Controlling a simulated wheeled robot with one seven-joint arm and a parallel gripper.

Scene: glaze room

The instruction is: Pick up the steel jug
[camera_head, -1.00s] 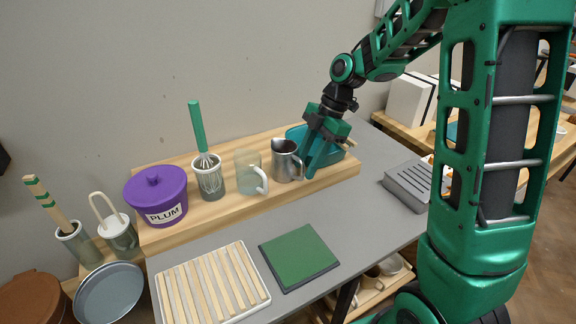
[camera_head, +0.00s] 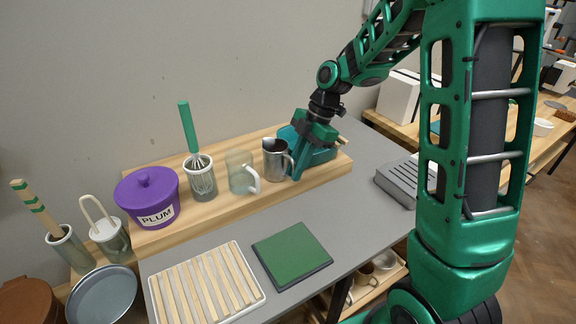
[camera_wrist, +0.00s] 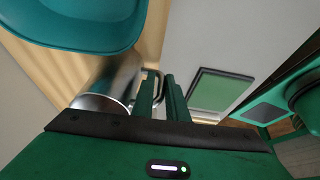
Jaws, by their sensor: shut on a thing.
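The steel jug (camera_head: 274,161) stands upright on the raised wooden shelf, between a glass mug and a teal bin. Its handle is on the right side. My gripper (camera_head: 297,172) comes down from above at the jug's right, its green fingers at the handle. In the wrist view the jug (camera_wrist: 108,86) lies left of the fingers, and my gripper (camera_wrist: 162,92) is shut on its handle, with part of the loop showing beyond the fingers. The far side of the grip is hidden.
The glass mug (camera_head: 241,173) stands close left of the jug. The teal bin (camera_head: 318,152) is just right and behind my gripper. A whisk in a pot (camera_head: 201,178) and a purple PLUM crock (camera_head: 148,198) stand farther left. A green mat (camera_head: 291,256) and slatted rack (camera_head: 206,287) lie in front.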

